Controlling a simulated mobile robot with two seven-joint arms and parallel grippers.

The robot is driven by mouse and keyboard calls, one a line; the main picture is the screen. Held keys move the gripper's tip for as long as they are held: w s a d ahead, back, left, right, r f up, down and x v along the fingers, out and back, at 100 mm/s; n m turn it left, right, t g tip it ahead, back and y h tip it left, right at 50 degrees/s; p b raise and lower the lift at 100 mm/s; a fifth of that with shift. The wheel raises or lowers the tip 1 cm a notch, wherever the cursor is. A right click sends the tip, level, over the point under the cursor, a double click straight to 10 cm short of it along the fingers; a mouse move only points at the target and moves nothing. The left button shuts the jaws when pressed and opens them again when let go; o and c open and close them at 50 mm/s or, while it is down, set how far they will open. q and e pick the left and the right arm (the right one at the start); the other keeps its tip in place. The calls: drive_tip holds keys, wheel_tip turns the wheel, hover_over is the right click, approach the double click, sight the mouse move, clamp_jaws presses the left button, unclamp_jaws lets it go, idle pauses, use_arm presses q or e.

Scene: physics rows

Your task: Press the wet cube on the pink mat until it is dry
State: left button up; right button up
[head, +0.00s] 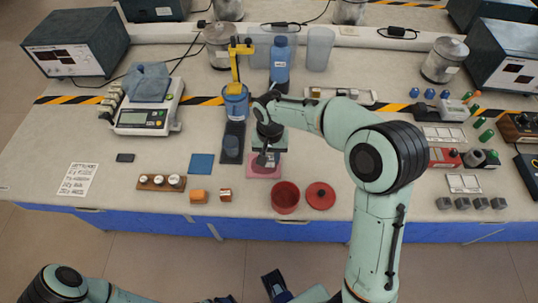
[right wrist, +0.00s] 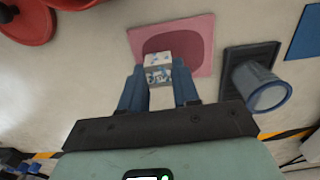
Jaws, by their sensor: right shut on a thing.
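The pink mat (head: 264,172) lies near the front middle of the table. In the right wrist view the pink mat (right wrist: 202,61) has a darker rounded patch in its middle. My right gripper (head: 263,158) is over the mat. In the right wrist view its blue fingers (right wrist: 160,88) are shut on a white cube with blue markings (right wrist: 158,61). The cube overlaps the dark patch; I cannot tell whether it touches the mat. In the head view the cube is hidden. My left arm shows at the bottom left; its gripper's state is unclear.
A red pot (head: 285,203) and red lid (head: 320,196) are to the right of the mat. A dark tray (head: 232,155) with a blue cup (right wrist: 268,96) and a blue square (head: 202,164) are to the left.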

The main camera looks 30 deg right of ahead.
drive_tip(key=shift+f+b, duration=0.4)
drive_tip(key=shift+f, duration=0.35)
idle(1.4)
drive_tip(key=shift+r, duration=0.1)
drive_tip(key=shift+w+a+r+p, duration=0.15)
drive_tip(key=shift+a+r+p, duration=0.15)
drive_tip(key=shift+r+p, duration=0.35)
drive_tip(key=shift+f+b, duration=0.4)
drive_tip(key=shift+f, duration=0.3)
idle(0.6)
drive_tip(key=shift+f, duration=0.15)
idle(1.1)
drive_tip(key=shift+s+d+r+p, duration=0.2)
drive_tip(key=shift+d+r+p, duration=0.1)
drive_tip(key=shift+r+p, duration=0.35)
drive_tip(key=shift+r, duration=0.2)
